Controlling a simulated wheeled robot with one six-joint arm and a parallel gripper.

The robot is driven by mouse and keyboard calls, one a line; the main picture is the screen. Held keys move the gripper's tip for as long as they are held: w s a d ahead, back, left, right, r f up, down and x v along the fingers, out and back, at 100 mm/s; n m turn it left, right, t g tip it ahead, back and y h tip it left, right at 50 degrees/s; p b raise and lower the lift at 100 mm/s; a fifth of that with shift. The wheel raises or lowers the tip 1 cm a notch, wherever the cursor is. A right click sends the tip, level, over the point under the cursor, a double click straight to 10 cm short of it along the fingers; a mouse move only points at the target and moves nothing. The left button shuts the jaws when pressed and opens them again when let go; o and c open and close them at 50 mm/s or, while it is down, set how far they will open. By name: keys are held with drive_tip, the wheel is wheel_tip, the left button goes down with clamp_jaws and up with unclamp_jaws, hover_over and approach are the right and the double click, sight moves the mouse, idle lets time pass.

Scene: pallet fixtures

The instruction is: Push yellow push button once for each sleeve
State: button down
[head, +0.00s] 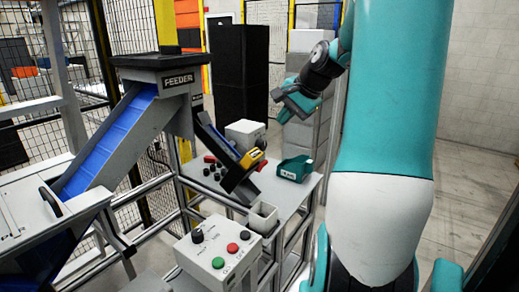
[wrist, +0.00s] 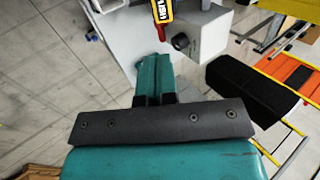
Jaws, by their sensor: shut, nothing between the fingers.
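A yellow block (head: 251,158) sits at the lower end of the dark sloped chute under the feeder; a yellow labelled part (wrist: 163,12) with a dark red tip shows at the top of the wrist view. I cannot tell for sure which part is the push button. My gripper (head: 285,108) is raised behind and above the table, well apart from the yellow block. In the wrist view its teal fingers (wrist: 152,62) are shut and empty.
The feeder (head: 178,80) with its blue ramp stands at left. A control box (head: 212,262) with black, red and green buttons is in front. A teal bin (head: 295,168), an open square cup (head: 263,217) and a white box (head: 245,132) stand around the chute.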

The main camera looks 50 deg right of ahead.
sight(256, 154)
drive_tip(key=p+x, duration=0.4)
drive_tip(key=x, duration=1)
drive_tip(key=shift+a, duration=0.1)
